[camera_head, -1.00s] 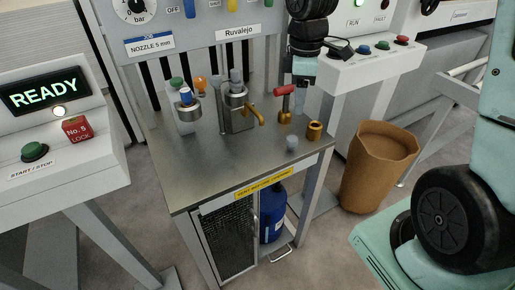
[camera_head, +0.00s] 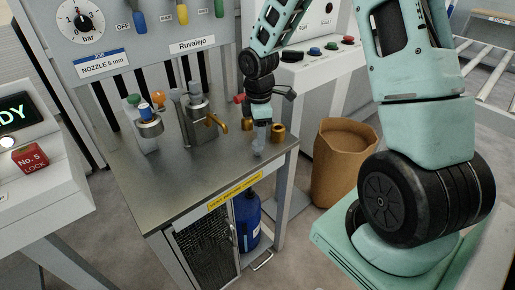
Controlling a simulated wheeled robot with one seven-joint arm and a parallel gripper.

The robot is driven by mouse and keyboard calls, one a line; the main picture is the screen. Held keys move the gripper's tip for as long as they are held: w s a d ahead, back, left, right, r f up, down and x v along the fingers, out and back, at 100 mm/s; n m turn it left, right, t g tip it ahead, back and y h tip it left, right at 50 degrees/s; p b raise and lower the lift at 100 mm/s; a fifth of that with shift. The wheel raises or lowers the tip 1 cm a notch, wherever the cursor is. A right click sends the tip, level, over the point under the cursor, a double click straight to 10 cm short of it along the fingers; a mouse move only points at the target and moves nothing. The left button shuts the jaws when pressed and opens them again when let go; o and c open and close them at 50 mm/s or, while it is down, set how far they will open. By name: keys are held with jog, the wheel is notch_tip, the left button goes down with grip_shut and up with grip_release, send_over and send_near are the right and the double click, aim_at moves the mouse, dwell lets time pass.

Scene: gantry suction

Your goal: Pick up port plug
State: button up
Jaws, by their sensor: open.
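The port plug looks to be the small grey cylinder (camera_head: 257,151) near the front right edge of the steel bench top (camera_head: 180,193). My gripper (camera_head: 260,139) points down right over it, with its fingers open at or just above the plug. The picture is too small to tell whether the fingers touch it. The fingers partly hide the plug's upper part.
A brass ring-like piece (camera_head: 278,134) stands close to the right of my gripper. A brass tap (camera_head: 215,122) on a grey block and a red handle (camera_head: 239,99) are behind. The bench front is clear. A brown bin (camera_head: 345,165) stands right of the bench.

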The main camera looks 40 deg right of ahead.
aim_at(258, 148)
jog(key=shift+s+a+f, duration=0.1)
jog(key=shift+a+f, duration=0.05)
jog(key=shift+f, duration=2.6)
jog(key=c, duration=1.1)
